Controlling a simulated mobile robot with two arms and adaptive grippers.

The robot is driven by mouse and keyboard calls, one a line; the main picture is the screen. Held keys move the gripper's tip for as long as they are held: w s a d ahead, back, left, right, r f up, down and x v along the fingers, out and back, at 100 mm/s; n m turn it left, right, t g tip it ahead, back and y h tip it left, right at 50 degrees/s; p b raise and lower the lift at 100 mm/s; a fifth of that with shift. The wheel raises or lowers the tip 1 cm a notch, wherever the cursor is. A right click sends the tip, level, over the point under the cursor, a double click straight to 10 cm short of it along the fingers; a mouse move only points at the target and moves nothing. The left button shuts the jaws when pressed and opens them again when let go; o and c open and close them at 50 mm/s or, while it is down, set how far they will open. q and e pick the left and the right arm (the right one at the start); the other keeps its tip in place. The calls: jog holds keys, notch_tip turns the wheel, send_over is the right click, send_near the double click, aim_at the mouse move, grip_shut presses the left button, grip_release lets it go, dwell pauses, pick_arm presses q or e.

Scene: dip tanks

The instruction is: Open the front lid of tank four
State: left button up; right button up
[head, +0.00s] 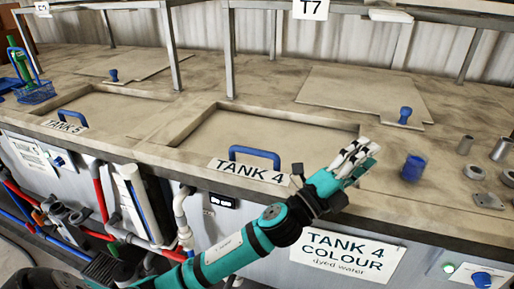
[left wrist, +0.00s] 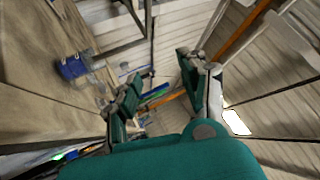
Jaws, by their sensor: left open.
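Tank four's front lid (head: 270,136) lies flat and closed in its recess in the worktop. Its blue bar handle (head: 254,156) stands at the front edge, behind the label TANK 4 (head: 248,171). My left gripper (head: 358,158) is to the right of the lid, above the worktop near its front edge. It is apart from the handle. In the left wrist view the two fingers (left wrist: 160,78) are spread with nothing between them. My right gripper shows in neither view.
A blue cup (head: 413,168) stands right of my left gripper, with metal cylinders and rings (head: 500,149) farther right. A rear lid with a blue knob (head: 405,115) lies behind. Tank five's lid (head: 105,117) is to the left. Upright posts (head: 229,60) carry a shelf.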

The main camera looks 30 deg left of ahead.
pick_arm(q)
jog(key=s+d+r+m+g+h, duration=0.1)
jog(key=d+r+m+g+h, duration=0.2)
jog(key=m, duration=0.4)
jog(key=d+r+m+g+h, duration=0.2)
jog(key=d+m+g+h, duration=0.1)
jog(key=m+g+h, duration=0.3)
jog(key=m+g+y, duration=0.9)
jog(key=m+y, duration=0.6)
jog(key=y, duration=0.6)
send_over(257, 150)
jog(key=s, duration=0.2)
notch_tip(257, 150, down, 5)
jog(key=shift+h, duration=0.3)
jog(key=f, duration=0.3)
jog(key=w+f+p, duration=0.1)
jog(key=f, duration=0.3)
jog(key=f+p, duration=0.1)
jog(key=f, duration=0.2)
jog(key=shift+w+f, duration=0.2)
jog(key=shift+w, duration=0.15)
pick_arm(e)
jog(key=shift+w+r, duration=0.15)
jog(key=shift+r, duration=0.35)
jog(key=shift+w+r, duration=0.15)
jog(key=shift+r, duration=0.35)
pick_arm(q)
jog(key=shift+c, duration=0.3)
